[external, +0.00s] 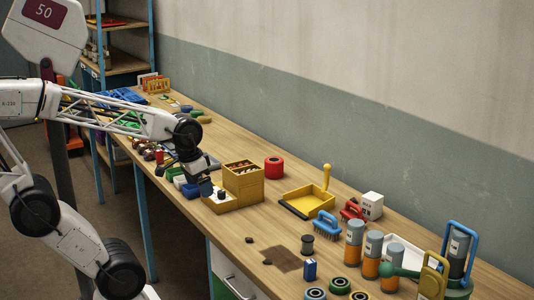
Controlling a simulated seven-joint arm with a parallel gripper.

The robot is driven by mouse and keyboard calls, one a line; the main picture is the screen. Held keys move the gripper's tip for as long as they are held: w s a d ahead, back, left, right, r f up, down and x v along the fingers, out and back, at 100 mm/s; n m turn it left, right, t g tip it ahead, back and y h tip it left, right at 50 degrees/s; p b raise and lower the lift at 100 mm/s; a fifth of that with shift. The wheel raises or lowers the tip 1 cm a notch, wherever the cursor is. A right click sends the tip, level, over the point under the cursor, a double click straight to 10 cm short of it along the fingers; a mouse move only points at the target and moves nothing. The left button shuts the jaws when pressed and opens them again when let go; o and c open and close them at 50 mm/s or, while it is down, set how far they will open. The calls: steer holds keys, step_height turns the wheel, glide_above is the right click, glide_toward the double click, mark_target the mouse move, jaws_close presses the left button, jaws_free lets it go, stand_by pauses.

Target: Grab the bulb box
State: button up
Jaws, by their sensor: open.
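Two small boxes stand on the wooden workbench (250,222), and I cannot tell for sure which is the bulb box. One is a small upright blue box (310,270) with a pale mark, near the front edge. The other is a white box (372,205) with dark marks, further back near the wall. My gripper (205,188) is open, at the left of a yellow wooden organiser (243,182), well to the left of both boxes. Its fingers are small and partly dark against the things behind them.
Around the blue box are a dark spool (307,244), a brown stain (283,259), black rings (315,293) and grey-orange canisters (354,242). A yellow dustpan (308,203), blue brush (327,224) and red roll (273,167) lie further back. The bench between organiser and stain is mostly clear.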

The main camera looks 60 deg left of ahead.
steer(key=w+d+r+n, duration=0.1)
steer(key=w+r+n, duration=0.15)
steer(key=w, duration=0.55)
steer(key=w+r+n, duration=0.2)
steer(key=w+n, duration=0.1)
steer(key=w, duration=0.5)
steer(key=n+g, duration=0.3)
steer(key=n, duration=1.1)
glide_above(373, 196)
steer(key=f, duration=1.6)
steer(key=shift+s+a+f, duration=0.15)
steer(key=shift+s, duration=0.2)
steer(key=shift+w+f+n, duration=0.3)
steer(key=shift+w+n, duration=0.05)
steer(key=shift+f, duration=1.3)
